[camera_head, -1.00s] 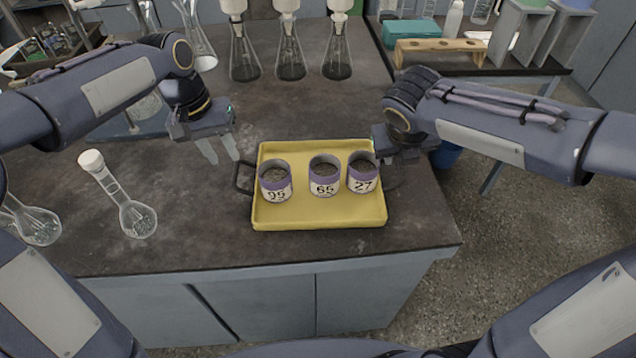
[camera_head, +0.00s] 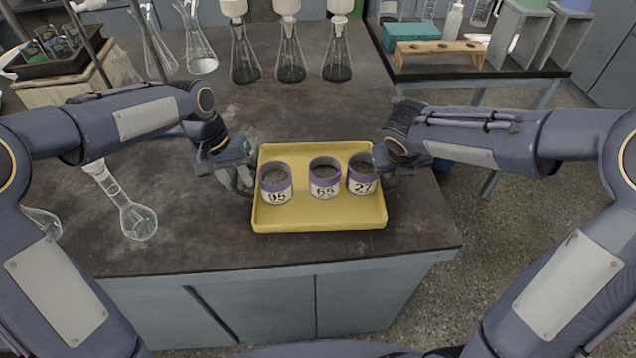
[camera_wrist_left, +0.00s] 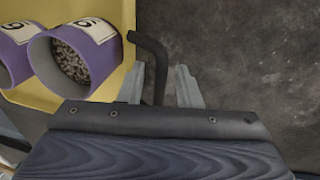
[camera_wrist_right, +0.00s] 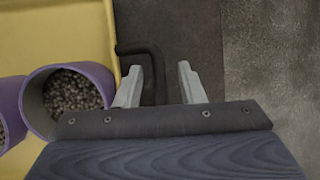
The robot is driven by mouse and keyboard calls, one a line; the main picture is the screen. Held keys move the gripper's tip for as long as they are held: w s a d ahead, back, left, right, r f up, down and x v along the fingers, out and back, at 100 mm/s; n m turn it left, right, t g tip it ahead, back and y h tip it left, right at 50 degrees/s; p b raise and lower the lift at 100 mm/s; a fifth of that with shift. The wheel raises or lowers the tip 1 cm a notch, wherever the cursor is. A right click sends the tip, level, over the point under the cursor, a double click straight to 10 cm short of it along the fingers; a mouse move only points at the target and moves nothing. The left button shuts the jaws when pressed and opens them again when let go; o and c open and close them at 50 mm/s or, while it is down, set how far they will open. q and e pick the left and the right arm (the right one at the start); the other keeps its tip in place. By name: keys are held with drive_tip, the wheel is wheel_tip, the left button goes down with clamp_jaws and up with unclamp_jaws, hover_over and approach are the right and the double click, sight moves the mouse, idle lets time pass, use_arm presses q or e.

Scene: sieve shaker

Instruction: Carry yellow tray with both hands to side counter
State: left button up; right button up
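The yellow tray (camera_head: 320,220) lies on the dark counter near its front right corner. It holds three purple-rimmed cups, marked 95 (camera_head: 276,192), 65 (camera_head: 325,190) and 27 (camera_head: 362,186), filled with grains. My left gripper (camera_head: 237,182) is at the tray's left side. In the left wrist view its fingers (camera_wrist_left: 162,88) are apart, with the black left handle (camera_wrist_left: 150,46) between them. My right gripper (camera_head: 378,165) is at the tray's right side. In the right wrist view its fingers (camera_wrist_right: 158,85) are apart, with the black right handle (camera_wrist_right: 143,48) between them.
A stoppered flask (camera_head: 137,220) lies on the counter left of the tray. Several funnel flasks (camera_head: 290,62) stand at the back. Beyond a floor gap, a side counter (camera_head: 480,68) carries a wooden rack (camera_head: 440,50) and a teal box (camera_head: 408,32).

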use_arm(q)
clamp_jaws()
use_arm(e)
clamp_jaws()
use_arm(q)
drive_tip(key=shift+r, duration=0.15)
use_arm(e)
drive_tip(key=shift+r, duration=0.15)
